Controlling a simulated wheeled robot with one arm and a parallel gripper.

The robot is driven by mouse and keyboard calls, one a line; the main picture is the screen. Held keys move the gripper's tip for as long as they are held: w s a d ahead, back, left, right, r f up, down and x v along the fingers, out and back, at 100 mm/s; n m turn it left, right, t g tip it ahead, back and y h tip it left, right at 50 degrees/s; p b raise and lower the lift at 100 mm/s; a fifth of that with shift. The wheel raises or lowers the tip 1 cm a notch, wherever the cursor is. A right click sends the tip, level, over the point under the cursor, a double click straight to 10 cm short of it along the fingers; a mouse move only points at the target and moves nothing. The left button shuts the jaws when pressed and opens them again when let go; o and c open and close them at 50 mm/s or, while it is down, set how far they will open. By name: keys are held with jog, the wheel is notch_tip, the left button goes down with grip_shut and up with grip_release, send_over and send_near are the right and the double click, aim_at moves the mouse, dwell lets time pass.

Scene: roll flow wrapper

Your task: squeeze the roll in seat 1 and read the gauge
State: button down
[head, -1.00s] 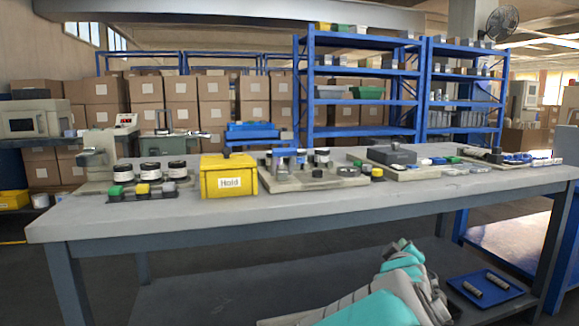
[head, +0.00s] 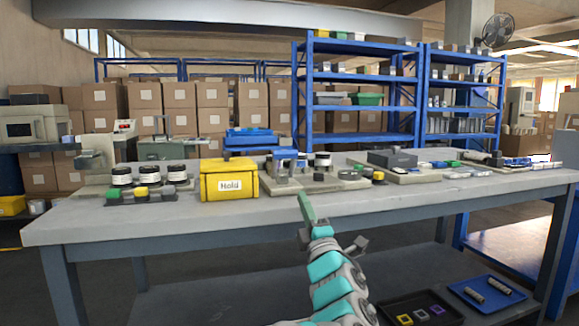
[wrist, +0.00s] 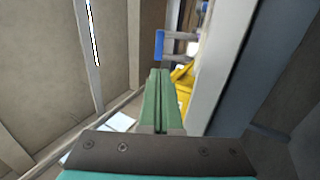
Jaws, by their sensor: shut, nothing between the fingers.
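My gripper (head: 307,208) is raised in front of the bench's front edge, its green fingers pointing up and together with nothing between them. The fingers (wrist: 159,73) also show closed in the wrist view. On the bench behind it is a fixture base (head: 312,182) with a blue-topped part (head: 284,158) and small round parts. Three black and white round items (head: 150,173) stand at the left behind small green, yellow and grey blocks. I cannot make out which place is seat 1, a roll in it, or a gauge reading.
A yellow box marked "Hold" (head: 229,181) stands left of the fixture. A dark grey box (head: 392,158) and small parts lie to the right. Below are a black tray with coloured squares (head: 401,301) and a blue tray with two grey cylinders (head: 467,280). The bench's front strip (head: 200,213) is clear.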

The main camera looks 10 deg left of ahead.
aim_at(287, 157)
jog(key=shift+w, duration=0.1)
jog(key=shift+p+x, duration=0.7)
jog(key=shift+x, duration=6.25)
jog(key=shift+r, duration=0.1)
